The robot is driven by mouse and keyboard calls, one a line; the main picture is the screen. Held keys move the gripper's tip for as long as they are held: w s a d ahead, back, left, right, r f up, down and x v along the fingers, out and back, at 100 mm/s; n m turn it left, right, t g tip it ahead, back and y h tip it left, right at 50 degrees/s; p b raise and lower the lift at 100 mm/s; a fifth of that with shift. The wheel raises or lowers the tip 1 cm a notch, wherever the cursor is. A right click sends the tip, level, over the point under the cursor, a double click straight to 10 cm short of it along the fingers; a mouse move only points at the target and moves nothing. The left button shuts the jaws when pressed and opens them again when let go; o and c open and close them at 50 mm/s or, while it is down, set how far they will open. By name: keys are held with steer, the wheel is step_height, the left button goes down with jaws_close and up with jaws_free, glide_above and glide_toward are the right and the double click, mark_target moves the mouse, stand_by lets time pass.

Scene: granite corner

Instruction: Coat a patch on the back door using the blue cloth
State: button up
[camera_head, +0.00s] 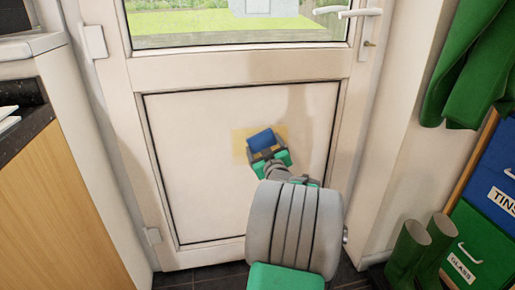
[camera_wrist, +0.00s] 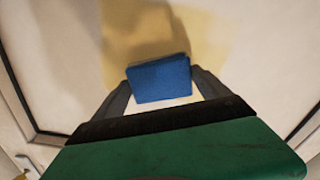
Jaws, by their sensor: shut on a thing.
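The back door (camera_head: 205,185) is white with a glass pane above and a framed lower panel. A yellowish patch (camera_head: 239,144) lies on the lower panel, and it also shows in the wrist view (camera_wrist: 205,45). My gripper (camera_head: 266,152) is in front of the patch, shut on the blue cloth (camera_head: 262,140). In the wrist view the cloth (camera_wrist: 159,78) is a folded block between the two fingers. The cloth and gripper hide part of the patch. I cannot tell whether the cloth touches the door.
A white door handle (camera_head: 360,13) is at the upper right. A wooden cabinet (camera_head: 55,190) with a dark worktop stands at left. At right are green boots (camera_head: 420,250), a green coat (camera_head: 470,65), a blue bin (camera_head: 495,180) and a green bin (camera_head: 465,255).

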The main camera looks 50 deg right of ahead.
steer(key=shift+s+d, duration=0.9)
steer(key=shift+d, duration=0.4)
steer(key=shift+s+d, duration=0.85)
steer(key=shift+d, duration=0.45)
steer(key=shift+s+d, duration=0.9)
steer(key=shift+d, duration=0.4)
steer(key=shift+r, duration=0.1)
steer(key=shift+v, duration=3)
steer(key=shift+a, duration=0.1)
steer(key=v, duration=0.3)
